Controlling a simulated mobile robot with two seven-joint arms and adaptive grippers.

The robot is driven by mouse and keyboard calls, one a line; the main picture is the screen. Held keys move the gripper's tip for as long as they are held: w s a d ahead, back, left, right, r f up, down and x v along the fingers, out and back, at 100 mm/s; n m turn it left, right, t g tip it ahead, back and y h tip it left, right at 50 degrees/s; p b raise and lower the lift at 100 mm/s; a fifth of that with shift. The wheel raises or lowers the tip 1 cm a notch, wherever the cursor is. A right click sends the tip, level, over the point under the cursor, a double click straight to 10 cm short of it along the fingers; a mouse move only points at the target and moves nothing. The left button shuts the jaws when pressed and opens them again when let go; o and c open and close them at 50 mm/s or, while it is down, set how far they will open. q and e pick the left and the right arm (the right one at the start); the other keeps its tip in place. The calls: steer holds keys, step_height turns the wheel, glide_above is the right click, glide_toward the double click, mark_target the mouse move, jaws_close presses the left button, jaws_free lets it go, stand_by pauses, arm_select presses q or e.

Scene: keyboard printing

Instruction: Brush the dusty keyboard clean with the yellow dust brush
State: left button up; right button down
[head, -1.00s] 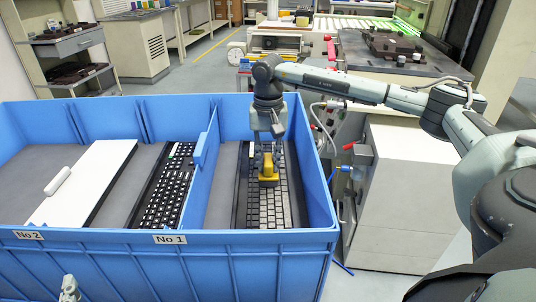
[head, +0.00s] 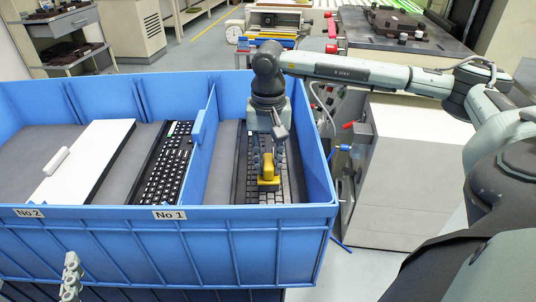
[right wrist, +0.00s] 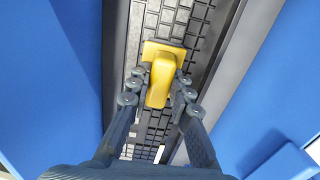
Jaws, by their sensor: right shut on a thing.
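The yellow dust brush (head: 267,173) is held in my right gripper (head: 268,160), which is shut on its handle. The brush is over the keyboard (head: 285,186) in the right compartment of the blue bin. In the right wrist view the brush (right wrist: 160,72) sits between both fingers with its wide head over the keys of the keyboard (right wrist: 183,22). Its bristles are hidden, so contact with the keys cannot be told. The keys look grey. My left gripper (head: 71,278) shows at the lower left, outside the bin and empty; its opening is unclear.
The blue bin (head: 245,222) has high walls and a divider (head: 203,140) left of the keyboard. A black keyboard (head: 168,165) and a white board (head: 90,160) with a white roller (head: 56,160) lie in the left compartment. A white cabinet (head: 390,175) stands right of the bin.

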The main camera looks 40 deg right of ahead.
steer(key=shift+s+a+f+b, duration=0.1)
steer(key=shift+s+a+b, duration=0.2)
steer(key=shift+s+a, duration=1.25)
steer(key=shift+s+a+f+b, duration=0.1)
steer(key=shift+s+a+b, duration=0.25)
steer(key=shift+s+a, duration=1.15)
steer(key=shift+s+a+f+b, duration=0.1)
steer(key=shift+s+a+b, duration=0.2)
steer(key=shift+s+a, duration=1.25)
steer(key=shift+s+d, duration=0.55)
steer(key=shift+d, duration=0.1)
steer(key=shift+s+d+b, duration=0.3)
steer(key=shift+d+b, duration=0.05)
steer(key=shift+d, duration=0.05)
steer(key=shift+s+d+b, duration=0.35)
steer(key=shift+s+d, duration=0.25)
steer(key=shift+d, duration=0.15)
